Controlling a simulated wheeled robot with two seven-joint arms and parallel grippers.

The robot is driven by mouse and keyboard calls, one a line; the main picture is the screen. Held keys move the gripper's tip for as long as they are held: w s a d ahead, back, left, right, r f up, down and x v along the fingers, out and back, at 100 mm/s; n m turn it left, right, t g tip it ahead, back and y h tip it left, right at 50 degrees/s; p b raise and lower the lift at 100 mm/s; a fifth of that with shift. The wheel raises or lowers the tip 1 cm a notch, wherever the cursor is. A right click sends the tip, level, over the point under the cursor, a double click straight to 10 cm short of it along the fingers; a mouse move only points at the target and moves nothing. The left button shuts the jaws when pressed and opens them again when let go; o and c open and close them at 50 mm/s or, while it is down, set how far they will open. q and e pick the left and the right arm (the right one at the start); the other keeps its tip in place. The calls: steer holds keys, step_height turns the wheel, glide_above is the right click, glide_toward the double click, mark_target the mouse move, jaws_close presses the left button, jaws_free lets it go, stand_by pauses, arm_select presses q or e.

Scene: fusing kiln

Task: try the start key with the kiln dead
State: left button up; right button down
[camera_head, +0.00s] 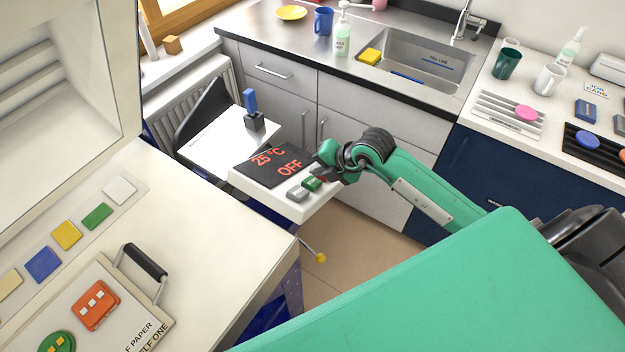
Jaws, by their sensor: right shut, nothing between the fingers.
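The kiln's control panel (323,197) is a white slab with a dark display (268,162) that reads "25 °C" and "OFF" in red. A green key (312,183) and a grey key (297,195) sit side by side on its near edge. My right gripper (320,178) is shut and empty, with its tips right at the green key. I cannot tell whether they touch or press it. The kiln chamber (60,75) shows pale and unlit at the upper left. My left gripper is not in view.
A shelf board (182,325) with a black handle and glass pieces lies on the left worktop (215,230). A white side stand (215,150) holds a blue-handled tool (250,103). A yellow-tipped lever (320,257) sticks out below the panel. The sink counter (280,45) is behind.

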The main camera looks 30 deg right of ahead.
steer(key=shift+f, duration=0.15)
steer(key=shift+a+f, duration=0.15)
steer(key=shift+f, duration=0.05)
steer(key=shift+s+a+f+b, duration=0.2)
steer(key=shift+f+b, duration=0.2)
steer(key=shift+f, duration=0.1)
stand_by(0.7)
steer(key=shift+r, duration=0.1)
steer(key=shift+w+d+r+p, duration=0.2)
steer(key=shift+d+r+p, duration=0.15)
steer(key=shift+r+p, duration=0.35)
steer(key=shift+r, duration=0.1)
steer(key=r+p, duration=0.1)
steer(key=d+r+p, duration=0.1)
steer(key=r, duration=0.1)
steer(key=w+r+p, duration=0.1)
steer(key=shift+d+r, duration=0.25)
steer(key=shift+d, duration=0.15)
steer(key=shift+a, duration=0.1)
stand_by(0.7)
